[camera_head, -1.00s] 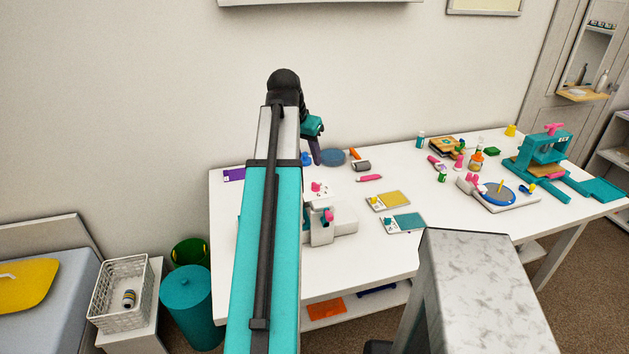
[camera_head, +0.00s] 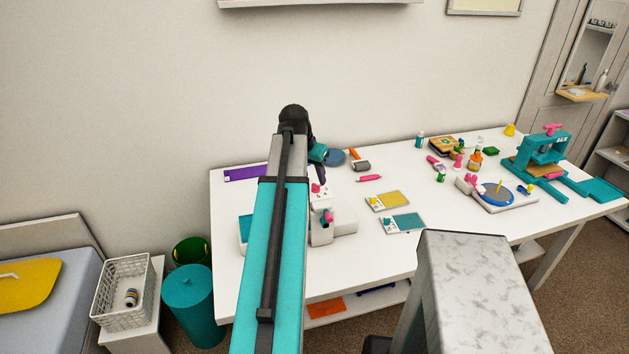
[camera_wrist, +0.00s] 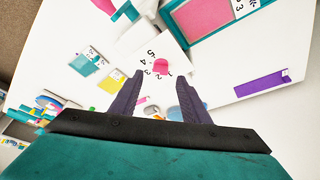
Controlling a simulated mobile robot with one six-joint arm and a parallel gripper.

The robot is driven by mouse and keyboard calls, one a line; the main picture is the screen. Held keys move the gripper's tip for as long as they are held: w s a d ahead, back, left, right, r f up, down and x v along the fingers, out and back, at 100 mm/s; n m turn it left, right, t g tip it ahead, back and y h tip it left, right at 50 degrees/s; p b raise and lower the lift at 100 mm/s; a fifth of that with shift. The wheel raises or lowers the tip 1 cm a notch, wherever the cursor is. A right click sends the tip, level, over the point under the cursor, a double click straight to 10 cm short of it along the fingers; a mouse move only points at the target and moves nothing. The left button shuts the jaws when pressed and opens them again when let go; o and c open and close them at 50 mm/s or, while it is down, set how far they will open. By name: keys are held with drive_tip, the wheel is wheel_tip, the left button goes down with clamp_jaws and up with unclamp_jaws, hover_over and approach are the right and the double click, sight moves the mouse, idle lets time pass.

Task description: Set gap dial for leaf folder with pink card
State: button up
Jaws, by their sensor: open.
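The white leaf folder (camera_head: 321,236) stands at the front left of the table, partly behind my arm in the head view. Its pink dial knob (camera_head: 316,188) is on top. In the wrist view the knob (camera_wrist: 160,66) sits on a white face with the numbers 1 to 5 around it. Its pointer setting is too small to read. My gripper (camera_wrist: 160,79) is open and empty, with its fingertips on either side of the knob in the picture; contact cannot be told. A pink card (camera_wrist: 205,14) lies in a teal-framed tray (camera_wrist: 203,36) beside the dial.
A purple strip (camera_head: 246,173) lies at the table's back left. Yellow (camera_head: 391,200) and teal (camera_head: 403,223) pads lie right of the folder. A roller (camera_head: 361,166) and pink tube (camera_head: 369,178) lie behind. A teal press (camera_head: 543,150) stands far right.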

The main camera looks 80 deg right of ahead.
sight(316, 184)
drive_tip(key=shift+p+x, duration=0.4)
drive_tip(key=shift+x, duration=1.6)
drive_tip(key=c, duration=1.1)
drive_tip(key=shift+o, duration=0.2)
drive_tip(key=shift+s+n+t, duration=0.1)
drive_tip(key=shift+n+t, duration=0.2)
drive_tip(key=shift+n, duration=0.3)
drive_tip(key=n+t, duration=0.1)
drive_tip(key=n, duration=0.2)
drive_tip(key=shift+s, duration=0.15)
drive_tip(key=shift+s+n+t+b, duration=0.1)
drive_tip(key=shift+n+t+b, duration=0.55)
drive_tip(key=shift+n, duration=1.65)
drive_tip(key=shift+t, duration=0.35)
